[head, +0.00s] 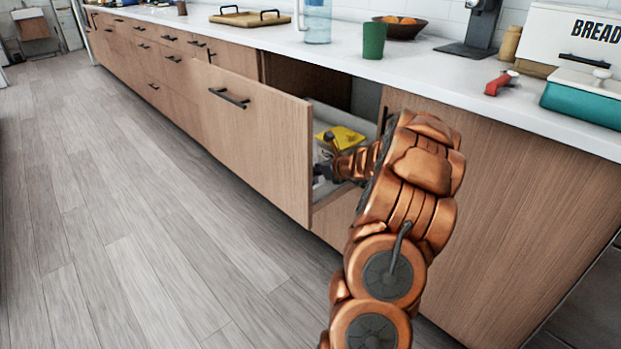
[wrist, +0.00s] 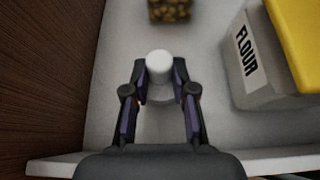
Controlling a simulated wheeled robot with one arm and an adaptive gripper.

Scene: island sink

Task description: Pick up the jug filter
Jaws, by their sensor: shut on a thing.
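My gripper (wrist: 160,84) reaches down into the open drawer (head: 262,130). In the wrist view its two fingers are closed against the sides of a small white object with a round top (wrist: 159,61), which looks like the jug filter. The object's lower part is hidden or blurred. I cannot tell whether it still touches the drawer floor. In the head view my gripper (head: 324,174) is partly hidden behind the drawer front, and the white object cannot be made out clearly.
A flour container (wrist: 262,75) with a yellow lid stands right of the gripper, and a brownish jar (wrist: 169,10) lies beyond. The drawer's wooden front (wrist: 50,70) is close on the left. A clear jug (head: 317,22) and green cup (head: 374,40) stand on the counter.

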